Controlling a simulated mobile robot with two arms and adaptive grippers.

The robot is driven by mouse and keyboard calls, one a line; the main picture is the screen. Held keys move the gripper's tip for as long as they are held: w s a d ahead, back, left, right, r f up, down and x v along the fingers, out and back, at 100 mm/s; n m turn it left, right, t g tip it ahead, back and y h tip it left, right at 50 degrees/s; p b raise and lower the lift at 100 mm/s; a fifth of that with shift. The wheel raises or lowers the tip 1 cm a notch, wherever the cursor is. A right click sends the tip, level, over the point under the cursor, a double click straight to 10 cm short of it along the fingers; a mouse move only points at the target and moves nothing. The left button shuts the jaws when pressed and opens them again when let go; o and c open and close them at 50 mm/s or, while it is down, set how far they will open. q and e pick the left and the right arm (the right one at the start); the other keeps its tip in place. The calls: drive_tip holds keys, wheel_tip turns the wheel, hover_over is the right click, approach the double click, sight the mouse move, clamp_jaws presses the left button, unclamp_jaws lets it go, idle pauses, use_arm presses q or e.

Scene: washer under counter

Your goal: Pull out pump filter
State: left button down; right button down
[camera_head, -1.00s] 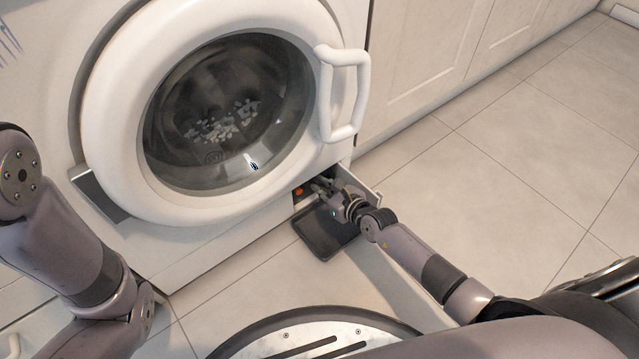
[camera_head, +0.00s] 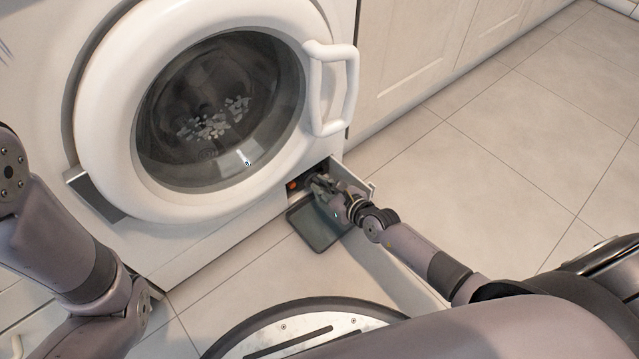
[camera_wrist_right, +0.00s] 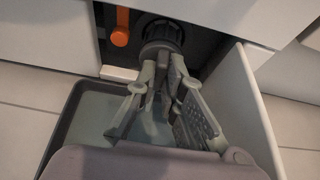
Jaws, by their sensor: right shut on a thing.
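The pump filter (camera_wrist_right: 162,32) is a dark round ribbed cap in the low opening of the washing machine, best seen in the right wrist view. My right gripper (camera_wrist_right: 165,60) is shut on its front, with the fingertips touching it. In the head view my right gripper (camera_head: 318,184) reaches into the opening and hides most of the filter. A dark shallow tray (camera_head: 318,232) with a wet-looking pale bottom lies on the floor under the gripper. It also shows in the right wrist view (camera_wrist_right: 62,125). My left arm is at the left edge of the head view; its gripper is out of view.
An orange plug (camera_wrist_right: 121,28) sits left of the filter. The white open flap (camera_wrist_right: 255,105) stands close on the gripper's right. The round washer door (camera_head: 100,110) is closed above. Floor tiles (camera_head: 500,150) are clear to the right.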

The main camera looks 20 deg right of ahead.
drive_tip(key=shift+s+d+p, duration=0.25)
drive_tip(key=shift+s, duration=0.5)
drive_tip(key=shift+s+d+p, duration=0.2)
drive_tip(key=shift+s+d, duration=0.05)
drive_tip(key=shift+s, duration=0.45)
drive_tip(key=shift+s, duration=0.1)
